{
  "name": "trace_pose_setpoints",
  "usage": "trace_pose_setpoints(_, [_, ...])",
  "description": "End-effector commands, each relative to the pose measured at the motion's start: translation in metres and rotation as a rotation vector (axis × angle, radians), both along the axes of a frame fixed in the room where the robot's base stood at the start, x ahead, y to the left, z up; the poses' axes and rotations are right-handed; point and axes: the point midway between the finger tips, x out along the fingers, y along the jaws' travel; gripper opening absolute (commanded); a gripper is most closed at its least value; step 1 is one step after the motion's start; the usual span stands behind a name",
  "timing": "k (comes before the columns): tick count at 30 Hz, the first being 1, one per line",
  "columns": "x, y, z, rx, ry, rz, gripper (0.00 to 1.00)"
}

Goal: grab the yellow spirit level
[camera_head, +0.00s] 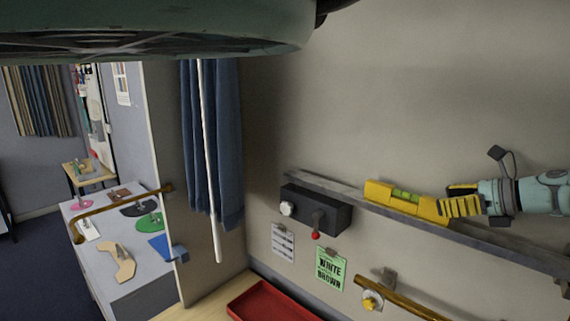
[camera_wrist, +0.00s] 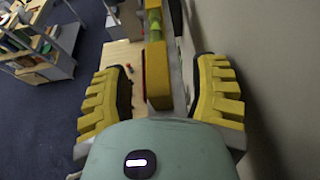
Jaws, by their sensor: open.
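The yellow spirit level (camera_head: 392,197) with a green vial lies along a narrow grey ledge on the wall in the head view. In the wrist view the spirit level (camera_wrist: 158,75) runs lengthwise between my fingers. My gripper (camera_head: 459,199), with ribbed yellow fingers, is at the level's right end in the head view. In the wrist view my gripper (camera_wrist: 162,80) is open, one finger on each side of the level, with gaps showing. Part of the level's right end is hidden behind the fingers in the head view.
The grey ledge (camera_head: 511,246) runs along the wall. A black box (camera_head: 318,211) with knobs is mounted left of the level. Below are a green sign (camera_head: 331,270), a brass rail (camera_head: 410,305) and a red tray (camera_head: 268,303). A blue curtain (camera_head: 228,140) hangs further left.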

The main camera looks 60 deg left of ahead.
Motion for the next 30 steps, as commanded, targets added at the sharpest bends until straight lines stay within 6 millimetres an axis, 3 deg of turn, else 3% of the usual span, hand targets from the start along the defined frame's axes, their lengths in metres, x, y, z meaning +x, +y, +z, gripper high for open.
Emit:
trace_pose_setpoints(2, [-0.005, 0.010, 0.004, 0.002, 0.002, 0.005, 0.60])
trace_pose_setpoints(9, [-0.012, 0.032, -0.011, -0.002, 0.005, 0.005, 0.60])
trace_pose_setpoints(19, [-0.012, 0.034, -0.014, -0.001, 0.000, 0.002, 0.62])
trace_pose_setpoints(30, [-0.011, 0.033, -0.014, -0.001, 0.000, 0.000, 0.24])
